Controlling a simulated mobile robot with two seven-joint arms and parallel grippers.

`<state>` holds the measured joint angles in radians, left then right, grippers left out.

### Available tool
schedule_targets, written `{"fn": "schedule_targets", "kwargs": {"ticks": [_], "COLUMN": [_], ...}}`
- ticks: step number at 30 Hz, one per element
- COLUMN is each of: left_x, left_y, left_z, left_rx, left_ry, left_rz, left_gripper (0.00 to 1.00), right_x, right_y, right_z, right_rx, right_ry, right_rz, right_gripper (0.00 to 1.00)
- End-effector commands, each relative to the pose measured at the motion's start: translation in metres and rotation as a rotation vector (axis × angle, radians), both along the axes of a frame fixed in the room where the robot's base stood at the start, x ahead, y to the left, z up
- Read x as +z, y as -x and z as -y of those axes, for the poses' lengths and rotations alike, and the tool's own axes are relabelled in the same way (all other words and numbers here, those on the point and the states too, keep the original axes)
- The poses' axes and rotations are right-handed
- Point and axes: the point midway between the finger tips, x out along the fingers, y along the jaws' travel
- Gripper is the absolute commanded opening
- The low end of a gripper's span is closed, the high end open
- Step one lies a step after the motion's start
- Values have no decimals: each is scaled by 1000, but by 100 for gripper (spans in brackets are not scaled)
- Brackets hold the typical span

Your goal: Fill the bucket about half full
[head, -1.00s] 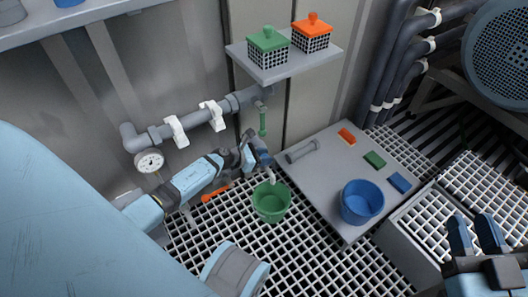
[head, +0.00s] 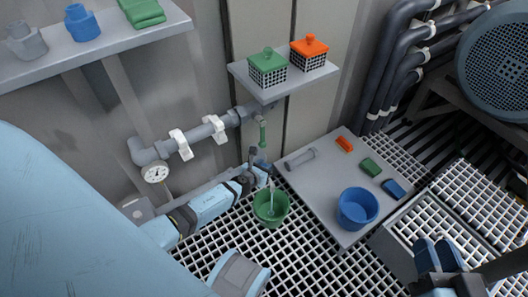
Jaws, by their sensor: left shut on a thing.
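The green bucket (head: 271,209) stands upright on the white floor grating. A pale stream of water (head: 270,193) falls into it; I cannot make out the level inside. A green tap part (head: 262,134) hangs from the grey pipe above the bucket. My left gripper (head: 261,166) is just below that green part and above the bucket's back rim. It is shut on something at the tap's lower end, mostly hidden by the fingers. My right gripper (head: 434,243) is empty, its fingers apart, at the lower right.
A grey platform (head: 318,195) right of the bucket holds a blue bucket (head: 357,208), a grey cylinder (head: 300,159) and orange, green and blue blocks. A shelf (head: 285,80) with two lidded baskets juts out above the tap. A gauge (head: 155,173) sits by the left arm.

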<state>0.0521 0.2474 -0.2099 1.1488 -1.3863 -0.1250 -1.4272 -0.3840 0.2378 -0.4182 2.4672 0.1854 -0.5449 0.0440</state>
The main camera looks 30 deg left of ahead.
Motion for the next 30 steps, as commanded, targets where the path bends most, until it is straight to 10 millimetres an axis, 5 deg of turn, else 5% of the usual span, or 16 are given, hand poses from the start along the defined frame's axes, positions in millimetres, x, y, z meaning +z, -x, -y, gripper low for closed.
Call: {"fn": "schedule_targets", "kwargs": {"ticks": [15,30], "left_x": [0,-1], "left_y": [0,0], "left_z": [1,0], "left_rx": [323,375], "left_ry": [0,-1], "left_rz": [-1,0], "left_gripper": [8,8], "right_x": [9,14], "right_y": [5,5], "right_z": [-3,-3], "right_rx": [-18,-16], "right_ry": [-53,-53], "right_rz": [-12,4], "right_gripper": [31,31]}}
